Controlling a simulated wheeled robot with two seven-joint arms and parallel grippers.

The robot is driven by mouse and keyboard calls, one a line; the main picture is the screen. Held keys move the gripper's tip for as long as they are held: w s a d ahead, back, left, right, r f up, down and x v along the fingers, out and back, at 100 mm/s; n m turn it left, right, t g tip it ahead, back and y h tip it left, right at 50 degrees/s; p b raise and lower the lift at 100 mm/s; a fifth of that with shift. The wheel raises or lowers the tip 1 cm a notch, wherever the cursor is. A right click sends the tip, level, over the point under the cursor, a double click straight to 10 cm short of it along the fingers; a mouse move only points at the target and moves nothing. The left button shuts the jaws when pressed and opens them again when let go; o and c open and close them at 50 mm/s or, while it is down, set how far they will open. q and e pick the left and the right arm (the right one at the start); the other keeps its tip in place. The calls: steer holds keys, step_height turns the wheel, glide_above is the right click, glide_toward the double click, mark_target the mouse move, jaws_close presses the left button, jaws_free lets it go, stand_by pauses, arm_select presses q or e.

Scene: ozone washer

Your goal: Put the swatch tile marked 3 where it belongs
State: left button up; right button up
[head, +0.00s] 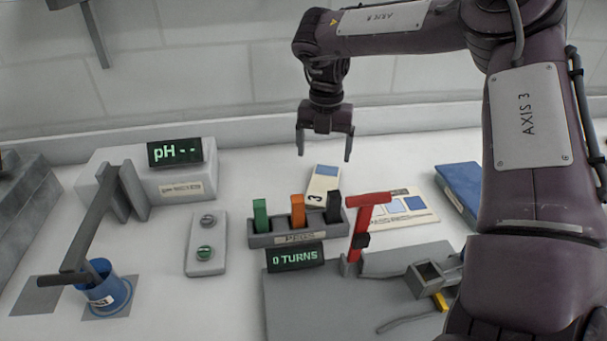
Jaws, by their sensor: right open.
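The swatch tile marked 3 (321,188) is a small pale tile with a blue patch at its far end. A pale card with blue squares (413,217) lies to the right of the tile, partly hidden by a red T-shaped handle (362,225). My left gripper is not in view.
The rack (264,240) holds green, orange and dark upright pieces, with a "0 TURNS" display (296,257) in front. A blue book-like block (461,184) lies at right.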

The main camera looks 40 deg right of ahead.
mark_target(325, 179)
steer(key=shift+w+f, duration=0.1)
steer(key=shift+w, duration=0.25)
steer(key=shift+f, duration=0.35)
steer(key=f, duration=0.1)
steer(key=s+f, duration=0.1)
steer(key=f+p, duration=0.1)
steer(key=f, duration=0.1)
steer(key=shift+s+d, duration=0.2)
steer(key=shift+s, duration=0.05)
steer(key=shift+w+f, duration=0.2)
steer(key=shift+f, duration=1.1)
steer(key=c, duration=1.2)
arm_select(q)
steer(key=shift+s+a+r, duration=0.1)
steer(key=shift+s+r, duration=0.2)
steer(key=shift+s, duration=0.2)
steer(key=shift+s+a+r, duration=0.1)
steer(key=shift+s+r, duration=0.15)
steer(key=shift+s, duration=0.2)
arm_select(e)
steer(key=shift+c, duration=0.2)
